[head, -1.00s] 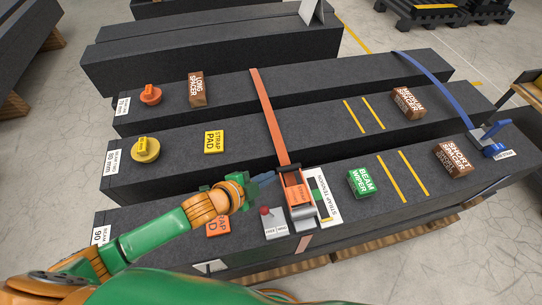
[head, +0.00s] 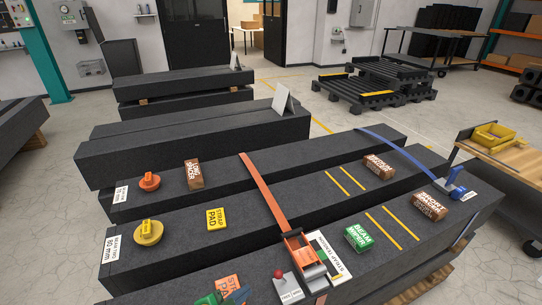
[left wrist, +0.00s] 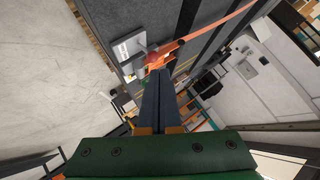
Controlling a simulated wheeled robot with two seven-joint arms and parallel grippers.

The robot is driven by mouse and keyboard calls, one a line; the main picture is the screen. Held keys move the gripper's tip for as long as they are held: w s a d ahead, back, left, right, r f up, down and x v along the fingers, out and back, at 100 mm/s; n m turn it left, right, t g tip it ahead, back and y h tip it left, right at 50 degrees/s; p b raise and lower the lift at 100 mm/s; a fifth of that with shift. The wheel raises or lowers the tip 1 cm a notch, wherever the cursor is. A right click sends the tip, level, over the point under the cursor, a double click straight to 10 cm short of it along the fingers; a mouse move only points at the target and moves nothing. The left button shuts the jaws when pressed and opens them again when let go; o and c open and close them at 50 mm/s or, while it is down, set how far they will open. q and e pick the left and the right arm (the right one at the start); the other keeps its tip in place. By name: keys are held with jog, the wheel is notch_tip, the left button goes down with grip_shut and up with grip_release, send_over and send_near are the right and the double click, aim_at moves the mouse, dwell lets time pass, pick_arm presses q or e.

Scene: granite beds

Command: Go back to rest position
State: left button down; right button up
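My left gripper (head: 238,296) shows at the bottom edge of the head view, green with blue-grey fingers, mostly cut off by the frame. In the left wrist view its two dark fingers (left wrist: 159,92) lie side by side, shut with nothing visible between them. My right gripper is not in view.
Granite beams (head: 150,207) fill the middle, carrying a yellow strap pad (head: 216,218), a green beam wiper (head: 358,237), brown spacers (head: 379,167) and a blue strap (head: 407,148). A wooden bench with a yellow tray (head: 497,137) stands at right. Bare floor lies at left.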

pick_arm(q)
jog(key=s+a+f+n+g+y, duration=0.2)
jog(key=s+a+n+g+y, duration=0.1)
jog(key=s+a+n, duration=0.4)
jog(key=s+a+f+n+g+y, duration=0.25)
jog(key=s+n, duration=0.25)
jog(key=s, duration=0.3)
notch_tip(320, 180, down, 16)
jog(key=s+g, duration=0.2)
jog(key=s+a+f, duration=0.2)
jog(key=s+f, duration=0.8)
jog(key=s, duration=0.2)
jog(key=shift+a+g, duration=0.25)
jog(key=shift+g, duration=0.2)
jog(key=shift+s+f, duration=0.1)
